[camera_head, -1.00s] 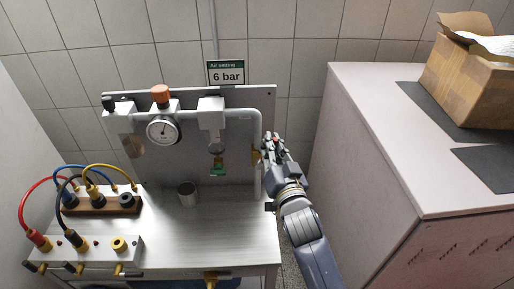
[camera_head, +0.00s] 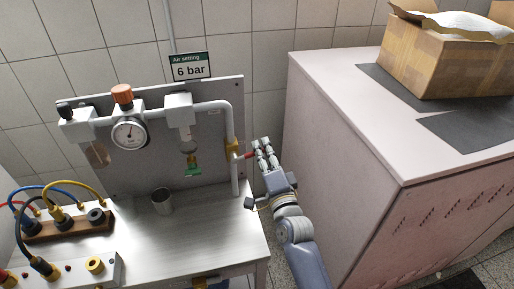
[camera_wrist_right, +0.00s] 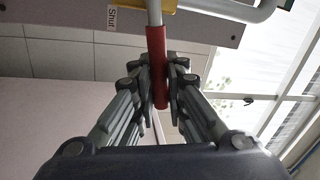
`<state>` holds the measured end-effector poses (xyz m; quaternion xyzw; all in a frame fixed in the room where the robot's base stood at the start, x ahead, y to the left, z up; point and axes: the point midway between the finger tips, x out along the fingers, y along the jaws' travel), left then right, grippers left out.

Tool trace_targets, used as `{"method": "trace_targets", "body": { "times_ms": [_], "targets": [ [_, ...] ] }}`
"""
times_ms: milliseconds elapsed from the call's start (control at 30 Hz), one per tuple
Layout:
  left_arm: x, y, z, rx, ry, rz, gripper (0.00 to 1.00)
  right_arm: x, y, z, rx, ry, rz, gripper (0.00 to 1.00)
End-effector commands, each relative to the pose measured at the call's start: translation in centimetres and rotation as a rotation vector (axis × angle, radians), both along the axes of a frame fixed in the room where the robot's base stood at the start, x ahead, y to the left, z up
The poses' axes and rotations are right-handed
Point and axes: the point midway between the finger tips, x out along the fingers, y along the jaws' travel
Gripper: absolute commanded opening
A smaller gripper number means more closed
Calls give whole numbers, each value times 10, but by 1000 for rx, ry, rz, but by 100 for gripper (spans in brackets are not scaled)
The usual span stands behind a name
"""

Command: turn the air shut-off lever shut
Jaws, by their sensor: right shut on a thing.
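The air shut-off valve has a yellow body (camera_head: 232,148) on the vertical grey pipe at the panel's right edge. Its red lever (camera_head: 249,155) sticks out sideways to the right of the pipe. My right gripper (camera_head: 261,146) is at the lever's outer end. In the right wrist view, the red sleeve of the lever (camera_wrist_right: 156,55) lies between the fingers of my right gripper (camera_wrist_right: 161,88), which are closed on it from both sides. A "Shut" label (camera_wrist_right: 111,18) shows left of the lever there. My left gripper is not in view.
A pink cabinet (camera_head: 350,130) stands close to the right of my right arm, with a cardboard box (camera_head: 440,65) on top. The steel bench (camera_head: 195,225) carries a metal cup (camera_head: 162,201) and hose connectors. A gauge (camera_head: 129,133) and "6 bar" sign (camera_head: 190,67) are farther left.

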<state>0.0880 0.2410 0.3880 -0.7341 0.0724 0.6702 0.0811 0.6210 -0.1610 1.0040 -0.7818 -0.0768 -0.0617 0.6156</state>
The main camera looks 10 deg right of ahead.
Motion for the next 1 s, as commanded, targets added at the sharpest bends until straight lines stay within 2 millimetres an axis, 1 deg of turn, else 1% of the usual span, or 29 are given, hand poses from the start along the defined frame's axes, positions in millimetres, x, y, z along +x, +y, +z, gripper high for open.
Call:
{"method": "trace_targets", "body": {
  "times_ms": [33, 200, 400, 633, 1000],
  "targets": [
    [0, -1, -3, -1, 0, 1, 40, -1, 0, -8, 35, 9, 2, 0],
    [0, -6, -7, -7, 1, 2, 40, -1, -1, -16, 138, 8, 2, 0],
    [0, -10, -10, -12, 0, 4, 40, 0, -1, -22, 213, 9, 3, 0],
    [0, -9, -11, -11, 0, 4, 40, 0, -1, -24, 249, 9, 3, 0],
    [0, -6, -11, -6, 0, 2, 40, -1, -1, -25, 256, 11, 3, 0]
  ]
}}
